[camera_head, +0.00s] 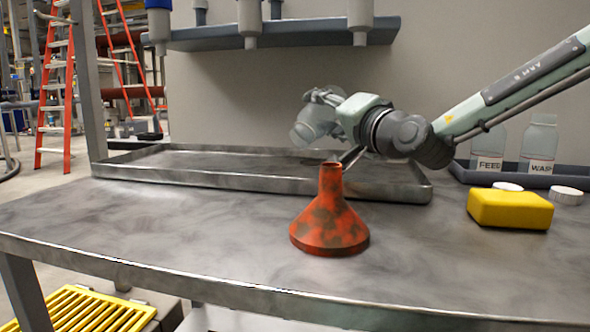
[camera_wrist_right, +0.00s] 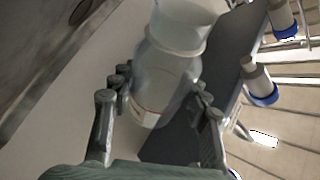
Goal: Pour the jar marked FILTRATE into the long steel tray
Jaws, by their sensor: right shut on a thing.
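The long steel tray (camera_head: 250,178) lies on the bench at the back, with a low rim and a bare, streaked floor. My right gripper (camera_head: 322,108) is shut on a clear jar (camera_head: 311,127) and holds it above the tray, tilted with its mouth toward the lower left. In the right wrist view the jar (camera_wrist_right: 170,65) sits between the fingers of the gripper (camera_wrist_right: 160,110). A label with a red line shows on it, but its word cannot be read. Whether liquid is in the jar or leaving it cannot be told. My left gripper is out of view.
An orange-red stained funnel (camera_head: 328,222) stands in front of the tray. A yellow sponge-like block (camera_head: 509,208) and two white lids (camera_head: 566,195) lie at the right. Jars marked FEED (camera_head: 488,150) and WAS... (camera_head: 540,145) stand in a dark holder behind. A shelf with hanging nozzles (camera_head: 290,32) is above.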

